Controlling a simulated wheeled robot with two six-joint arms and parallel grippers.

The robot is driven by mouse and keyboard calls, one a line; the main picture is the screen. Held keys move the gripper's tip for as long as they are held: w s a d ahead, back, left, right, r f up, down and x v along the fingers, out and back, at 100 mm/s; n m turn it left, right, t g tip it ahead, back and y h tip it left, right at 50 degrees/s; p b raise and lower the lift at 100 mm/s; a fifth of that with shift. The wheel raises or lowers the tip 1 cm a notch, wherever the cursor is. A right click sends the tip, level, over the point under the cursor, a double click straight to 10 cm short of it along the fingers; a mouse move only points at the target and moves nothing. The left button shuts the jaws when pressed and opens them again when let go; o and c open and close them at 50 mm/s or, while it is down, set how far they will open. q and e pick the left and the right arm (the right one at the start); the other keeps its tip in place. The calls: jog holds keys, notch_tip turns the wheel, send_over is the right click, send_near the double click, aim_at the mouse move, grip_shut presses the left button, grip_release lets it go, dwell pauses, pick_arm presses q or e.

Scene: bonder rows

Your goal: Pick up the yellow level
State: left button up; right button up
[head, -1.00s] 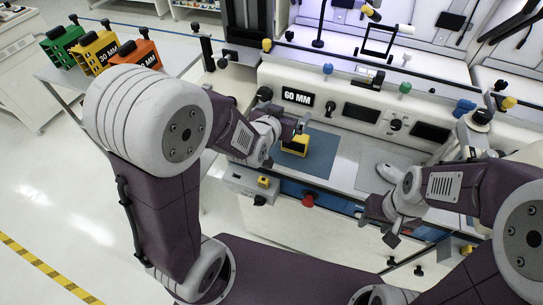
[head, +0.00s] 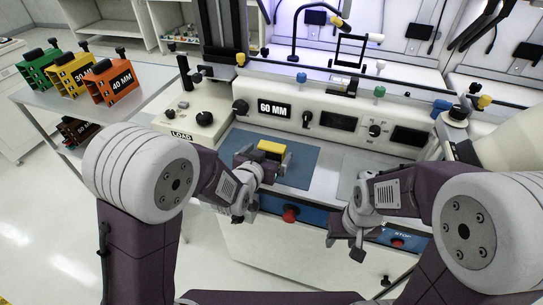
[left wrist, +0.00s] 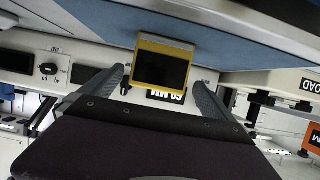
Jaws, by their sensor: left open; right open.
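The yellow level (head: 270,147) sits on the blue mat (head: 302,168) of the bench, a small yellow block with a dark face. In the left wrist view the level (left wrist: 162,64) shows with its yellow frame around a dark panel, between and just beyond the two fingertips. My left gripper (head: 264,161) is open and close to the level, its fingers on either side; I cannot tell whether they touch it. My right gripper (head: 346,244) is open and empty in front of the bench edge, away from the level.
The machine panel (head: 340,118) with a 60 MM label and knobs stands behind the mat. A red button (head: 290,213) is on the bench front below my left gripper. Green, yellow and orange (head: 115,84) holders stand on a side table at the left.

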pick_arm(q)
jog(key=shift+w+d+f, duration=0.1)
jog(key=shift+w+f, duration=0.2)
jog(key=shift+w, duration=0.25)
jog(key=x, duration=0.5)
jog(key=shift+d, duration=0.2)
jog(key=shift+s, duration=0.1)
jog(key=shift+c, duration=0.7)
jog(key=shift+r, duration=0.1)
jog(key=c, duration=1.6)
jog(key=shift+r, duration=0.1)
